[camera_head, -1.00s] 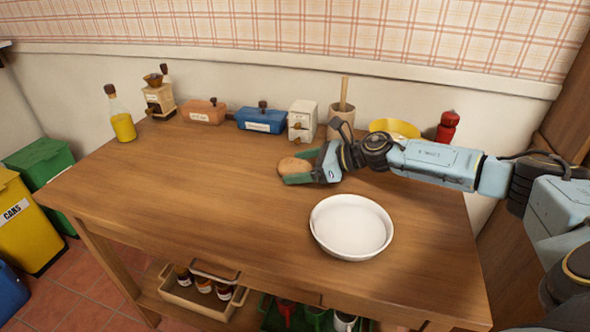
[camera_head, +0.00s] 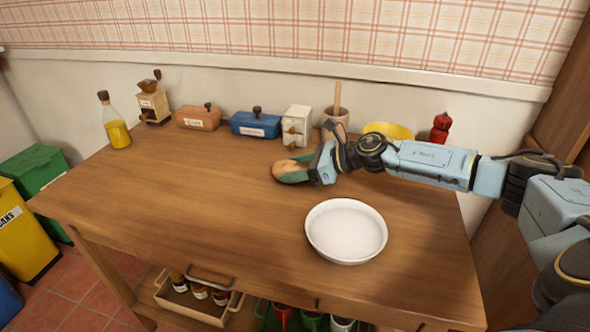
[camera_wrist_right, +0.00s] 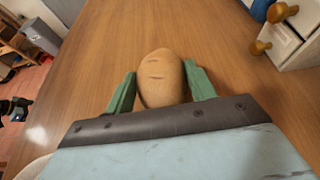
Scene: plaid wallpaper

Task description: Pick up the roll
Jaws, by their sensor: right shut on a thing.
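The roll (camera_head: 284,168) is a light brown, oval bread roll on the wooden table (camera_head: 190,190). My right gripper (camera_head: 294,170) reaches in from the right and has its green fingers around the roll. In the right wrist view the roll (camera_wrist_right: 161,78) sits between the two green fingers (camera_wrist_right: 162,88), with its far end sticking out past them. The gripper is shut on it. The roll is at or close to the table top; I cannot tell if it is lifted.
A white round dish (camera_head: 346,231) stands in front of the gripper.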

